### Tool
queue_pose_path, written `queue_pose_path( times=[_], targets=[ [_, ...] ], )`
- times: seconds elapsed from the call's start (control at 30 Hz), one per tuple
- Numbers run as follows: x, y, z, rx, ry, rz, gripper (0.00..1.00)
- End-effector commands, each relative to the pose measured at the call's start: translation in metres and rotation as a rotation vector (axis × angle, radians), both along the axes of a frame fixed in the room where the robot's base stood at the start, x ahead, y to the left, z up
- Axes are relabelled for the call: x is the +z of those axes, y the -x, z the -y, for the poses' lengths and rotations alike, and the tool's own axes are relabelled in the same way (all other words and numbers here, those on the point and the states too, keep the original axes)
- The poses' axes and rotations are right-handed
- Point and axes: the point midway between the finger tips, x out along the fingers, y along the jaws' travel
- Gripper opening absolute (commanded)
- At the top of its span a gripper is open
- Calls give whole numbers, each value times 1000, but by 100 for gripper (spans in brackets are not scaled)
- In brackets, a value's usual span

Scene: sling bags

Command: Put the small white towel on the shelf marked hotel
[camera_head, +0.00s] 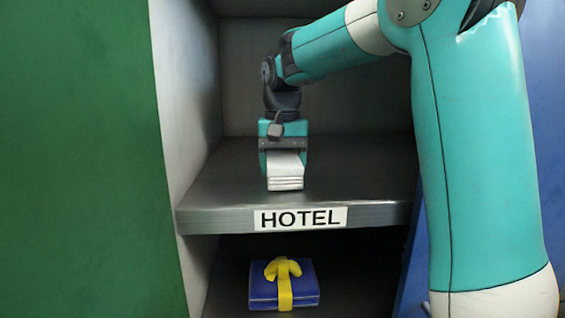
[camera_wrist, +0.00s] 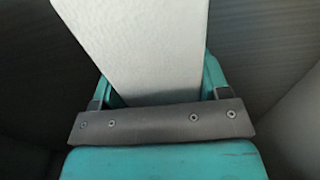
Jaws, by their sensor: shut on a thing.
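The small white towel (camera_head: 285,172) is folded and shows below my gripper in the head view, at the shelf marked HOTEL (camera_head: 350,180). Its lower end is at or just above the grey shelf surface; I cannot tell if it touches. My gripper (camera_head: 284,155) points down over the shelf and is shut on the towel. In the wrist view the towel (camera_wrist: 140,45) runs up between the gripper's fingers (camera_wrist: 155,95). The HOTEL label (camera_head: 300,218) is on the shelf's front edge.
A blue box with a yellow ribbon (camera_head: 284,284) lies on the compartment floor below. A pale side wall (camera_head: 185,100) bounds the shelf on the left, beside a green panel (camera_head: 75,150). A blue panel (camera_head: 550,130) stands at right. The shelf around the towel is bare.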

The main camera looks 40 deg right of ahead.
Motion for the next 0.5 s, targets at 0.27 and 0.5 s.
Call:
queue_pose_path(
  times=[0.27,0.5],
  targets=[
    [-2,0,0,0,-1,-1,94],
    [-2,0,0,0,0,0,95]
  ],
)
